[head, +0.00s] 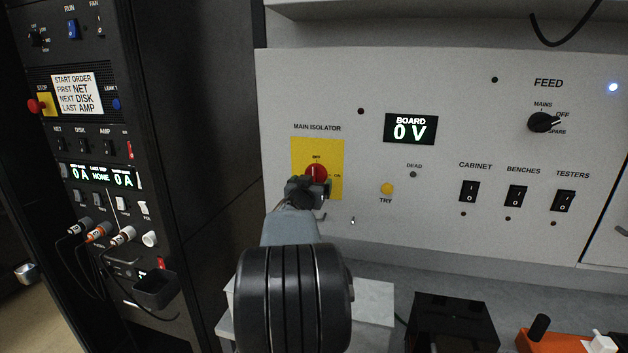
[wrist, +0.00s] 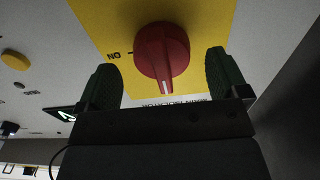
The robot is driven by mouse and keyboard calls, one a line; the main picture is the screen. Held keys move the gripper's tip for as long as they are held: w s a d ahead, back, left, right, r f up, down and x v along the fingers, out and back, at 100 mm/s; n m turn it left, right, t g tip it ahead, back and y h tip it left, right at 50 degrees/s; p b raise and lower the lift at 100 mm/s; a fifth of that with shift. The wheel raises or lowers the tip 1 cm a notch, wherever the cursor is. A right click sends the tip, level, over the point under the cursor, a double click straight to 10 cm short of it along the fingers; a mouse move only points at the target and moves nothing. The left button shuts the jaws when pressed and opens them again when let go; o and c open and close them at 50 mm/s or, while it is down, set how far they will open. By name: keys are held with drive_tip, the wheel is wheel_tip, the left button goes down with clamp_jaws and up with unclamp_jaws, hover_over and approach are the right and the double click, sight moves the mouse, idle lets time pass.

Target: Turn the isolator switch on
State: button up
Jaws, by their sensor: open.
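The isolator switch (head: 316,173) is a red rotary knob on a yellow plate (head: 335,188) under the label MAIN ISOLATOR. OFF is marked above the knob and ON to its right. In the wrist view, which is turned over, the knob (wrist: 160,50) has its white pointer mark at the bottom, towards the MAIN ISOLATOR lettering and away from ON, so it stands at OFF. My gripper (head: 308,188) is in front of the knob and hides its lower part. In the wrist view its dark fingers (wrist: 163,76) are open, one on each side of the knob, with gaps visible.
The board display (head: 410,128) reads 0 V. A yellow TRY button (head: 387,189) and several black rocker switches (head: 469,191) are to the right, with a FEED selector (head: 541,122) above. A black rack (head: 125,200) with cables stands at left. Boxes (head: 452,325) lie on the bench below.

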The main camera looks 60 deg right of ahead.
drive_tip(key=shift+x, duration=1.5)
drive_tip(key=c, duration=0.8)
drive_tip(key=shift+c, duration=0.2)
